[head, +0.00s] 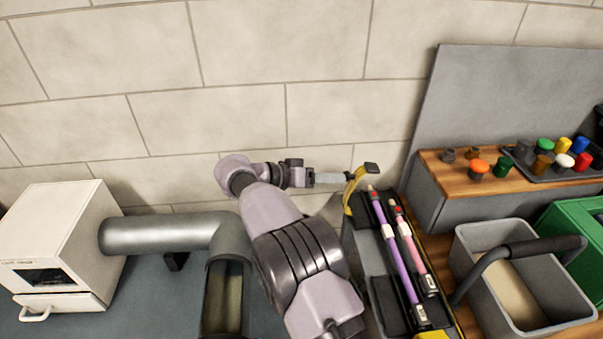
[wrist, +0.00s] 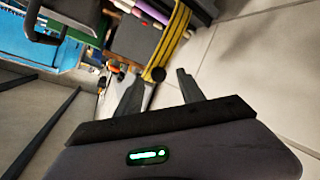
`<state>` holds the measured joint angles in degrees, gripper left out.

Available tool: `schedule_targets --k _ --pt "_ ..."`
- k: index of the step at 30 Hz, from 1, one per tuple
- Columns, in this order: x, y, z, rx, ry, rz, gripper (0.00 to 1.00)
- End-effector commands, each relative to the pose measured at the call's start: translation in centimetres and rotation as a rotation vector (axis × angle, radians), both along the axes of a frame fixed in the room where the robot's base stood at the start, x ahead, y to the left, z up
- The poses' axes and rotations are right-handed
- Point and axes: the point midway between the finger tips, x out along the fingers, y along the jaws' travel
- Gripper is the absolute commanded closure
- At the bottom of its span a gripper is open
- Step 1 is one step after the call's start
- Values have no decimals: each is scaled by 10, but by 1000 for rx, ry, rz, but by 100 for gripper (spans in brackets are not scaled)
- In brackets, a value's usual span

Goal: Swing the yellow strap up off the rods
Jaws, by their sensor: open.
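The yellow strap (head: 353,190) stands up at the far end of the rod holder (head: 381,247), with a dark tab at its top. The purple rod (head: 399,262) and the pink rod (head: 416,255) lie side by side in the holder. No strap crosses their visible lengths. My gripper (head: 345,178) is at the strap's left side, near its upper part. In the wrist view my gripper (wrist: 158,82) is open, and the strap (wrist: 168,45) shows just beyond the fingertips. I cannot tell whether they touch.
A grey bin (head: 520,270) with a dark handle stands right of the holder. A wooden shelf (head: 450,180) carries colored caps behind it. A grey duct pipe (head: 165,233) and white box (head: 62,240) are on the left. The tiled wall (head: 300,60) is close behind my gripper.

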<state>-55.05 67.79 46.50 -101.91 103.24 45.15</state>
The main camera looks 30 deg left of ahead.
Motion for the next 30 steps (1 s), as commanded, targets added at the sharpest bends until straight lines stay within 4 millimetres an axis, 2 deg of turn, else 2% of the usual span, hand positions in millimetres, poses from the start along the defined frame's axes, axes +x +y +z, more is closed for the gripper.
schedule_targets --k 1,6,10,13,18,30 --pt "-11 10 10 -1 0 5 54" --pt "-53 44 30 0 0 4 54" --pt "-79 64 41 0 1 2 54" --pt "-91 73 45 -1 1 0 54" --pt "-99 79 47 -1 1 -1 54" --pt "-97 77 49 0 6 -4 54"
